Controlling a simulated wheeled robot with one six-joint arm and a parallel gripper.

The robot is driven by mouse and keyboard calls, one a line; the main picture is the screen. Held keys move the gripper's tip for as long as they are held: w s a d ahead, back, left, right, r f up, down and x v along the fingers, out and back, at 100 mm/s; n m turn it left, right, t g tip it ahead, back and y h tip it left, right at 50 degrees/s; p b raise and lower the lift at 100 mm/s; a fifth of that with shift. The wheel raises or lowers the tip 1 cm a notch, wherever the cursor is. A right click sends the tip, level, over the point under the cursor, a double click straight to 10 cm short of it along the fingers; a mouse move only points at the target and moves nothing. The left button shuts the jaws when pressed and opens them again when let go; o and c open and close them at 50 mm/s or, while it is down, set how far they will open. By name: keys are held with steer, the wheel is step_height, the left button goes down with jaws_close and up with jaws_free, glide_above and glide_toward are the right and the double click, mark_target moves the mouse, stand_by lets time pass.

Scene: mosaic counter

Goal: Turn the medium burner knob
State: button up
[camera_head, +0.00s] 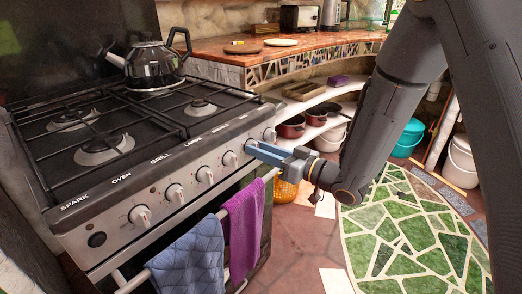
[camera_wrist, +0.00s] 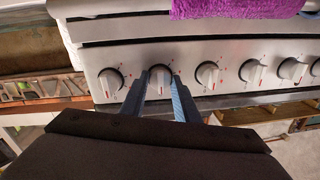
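The stove's front panel (camera_head: 156,190) carries a row of knobs with white grips. My gripper (camera_head: 251,149) reaches the panel from the right, at the second knob from the right end. In the wrist view this knob (camera_wrist: 160,81) lies between the tips of my two blue fingers (camera_wrist: 159,77). The fingers are apart, one on each side of the grip, with gaps visible; I cannot tell whether the tips touch the panel. The labels above the right-hand knobs are too small to read surely. The end knob (camera_head: 269,134) also shows in the wrist view (camera_wrist: 110,82).
A purple towel (camera_head: 244,222) and a blue towel (camera_head: 188,262) hang on the oven rail below the knobs. A black kettle (camera_head: 155,63) stands on the hob. Shelves with pots (camera_head: 291,127) lie right of the stove. The floor by the green mat (camera_head: 412,240) is clear.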

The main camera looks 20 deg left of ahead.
steer(key=shift+c, duration=1.1)
steer(key=shift+n, duration=0.3)
steer(key=n, duration=1)
steer(key=shift+r+n+h+b, duration=0.1)
steer(key=shift+n+h+b, duration=0.3)
steer(key=o, duration=1)
steer(key=shift+o, duration=0.2)
